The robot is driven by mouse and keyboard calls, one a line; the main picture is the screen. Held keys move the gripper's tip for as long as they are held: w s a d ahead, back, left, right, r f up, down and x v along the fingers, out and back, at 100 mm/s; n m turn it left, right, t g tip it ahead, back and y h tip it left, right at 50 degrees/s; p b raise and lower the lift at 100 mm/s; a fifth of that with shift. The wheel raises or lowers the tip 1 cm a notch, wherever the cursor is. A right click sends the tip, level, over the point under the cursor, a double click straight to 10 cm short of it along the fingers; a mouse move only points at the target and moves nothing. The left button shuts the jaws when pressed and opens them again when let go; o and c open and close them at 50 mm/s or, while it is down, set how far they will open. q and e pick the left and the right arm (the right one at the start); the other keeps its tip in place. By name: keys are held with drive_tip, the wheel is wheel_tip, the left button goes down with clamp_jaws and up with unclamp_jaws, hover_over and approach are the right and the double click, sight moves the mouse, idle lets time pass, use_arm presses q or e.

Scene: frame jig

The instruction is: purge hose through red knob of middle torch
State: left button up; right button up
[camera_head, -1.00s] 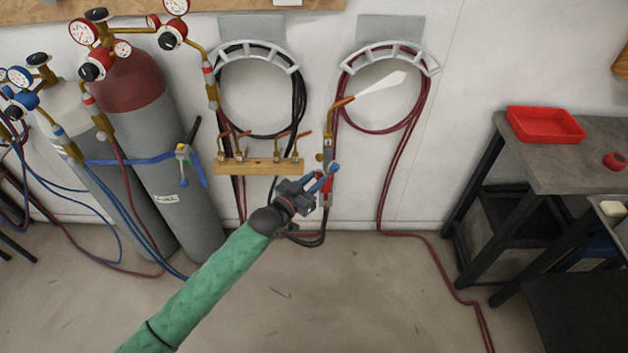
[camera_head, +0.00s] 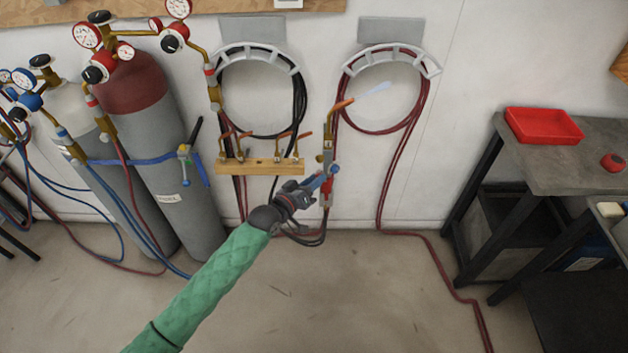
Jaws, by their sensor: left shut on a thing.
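A brass torch (camera_head: 328,145) stands upright right of the wooden rack, with an orange-brown nozzle (camera_head: 342,104) angled up to the right. A small, pale, bluish plume (camera_head: 374,89) comes from its tip. A blue knob (camera_head: 335,169) shows at its right side, and red parts (camera_head: 327,189) show below on its handle. My left gripper (camera_head: 320,181) is at the torch's lower valve area, shut on what looks like the red knob; its fingers largely hide the hold. My right gripper is not in view.
Several smaller torch-like fittings sit on the wooden rack (camera_head: 258,165). Black hose (camera_head: 299,100) and red hose (camera_head: 425,98) hang coiled on wall holders. Gas cylinders (camera_head: 190,205) stand at left. A dark bench (camera_head: 560,165) with a red tray (camera_head: 543,126) stands at right. Floor in front is clear.

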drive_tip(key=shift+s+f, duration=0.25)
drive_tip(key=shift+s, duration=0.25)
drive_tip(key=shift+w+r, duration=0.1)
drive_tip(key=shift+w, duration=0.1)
use_arm(q)
drive_tip(key=o, duration=1)
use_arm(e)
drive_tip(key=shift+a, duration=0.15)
use_arm(q)
drive_tip(key=shift+b+v, duration=1.35)
drive_tip(key=shift+v, duration=2.55)
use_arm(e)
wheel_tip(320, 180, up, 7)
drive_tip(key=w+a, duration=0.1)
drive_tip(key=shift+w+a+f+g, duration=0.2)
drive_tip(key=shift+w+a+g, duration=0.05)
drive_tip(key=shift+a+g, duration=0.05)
